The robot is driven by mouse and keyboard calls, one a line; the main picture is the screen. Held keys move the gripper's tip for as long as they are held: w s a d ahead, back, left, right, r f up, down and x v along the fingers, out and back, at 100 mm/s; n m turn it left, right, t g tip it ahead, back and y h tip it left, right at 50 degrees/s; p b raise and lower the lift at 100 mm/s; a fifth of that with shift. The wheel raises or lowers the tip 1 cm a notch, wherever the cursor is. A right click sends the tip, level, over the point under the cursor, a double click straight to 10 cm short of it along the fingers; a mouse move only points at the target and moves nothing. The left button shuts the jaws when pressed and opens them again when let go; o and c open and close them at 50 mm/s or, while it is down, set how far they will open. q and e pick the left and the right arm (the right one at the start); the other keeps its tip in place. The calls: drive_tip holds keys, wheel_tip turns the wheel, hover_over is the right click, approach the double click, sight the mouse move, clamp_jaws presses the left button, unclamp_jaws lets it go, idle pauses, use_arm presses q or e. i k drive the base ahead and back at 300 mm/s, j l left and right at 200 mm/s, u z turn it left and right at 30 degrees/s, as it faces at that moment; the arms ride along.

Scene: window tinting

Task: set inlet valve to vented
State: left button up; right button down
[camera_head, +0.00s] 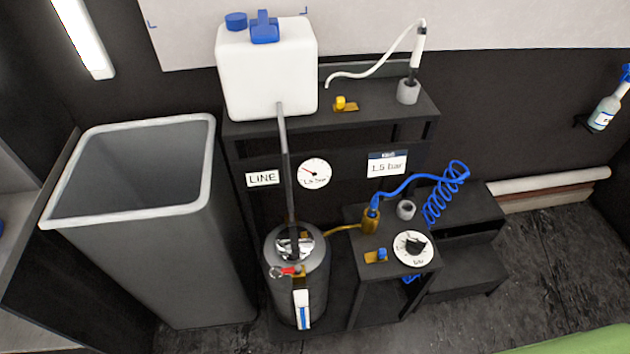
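No valve in view carries a readable "inlet" label, so I cannot tell which one is the inlet valve. A small valve with a blue knob on a brass plate (376,256) sits on the low black stand, left of a white dial with a black knob (413,248). A yellow-knobbed valve (344,104) sits on the upper shelf. A red lever (288,271) is on top of the dark pressure tank (299,283). The valve settings are too small to read. Neither of my grippers is in view.
A white jug with blue caps (266,70) stands on the shelf. A round gauge (314,173) and signs "LINE" (263,179) and "1.5 bar" (386,165) hang below. A large grey bin (190,260) stands left. A coiled blue hose (445,195) rises beside the stand.

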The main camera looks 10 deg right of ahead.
sight(381, 253)
drive_tip(key=z, duration=0.85)
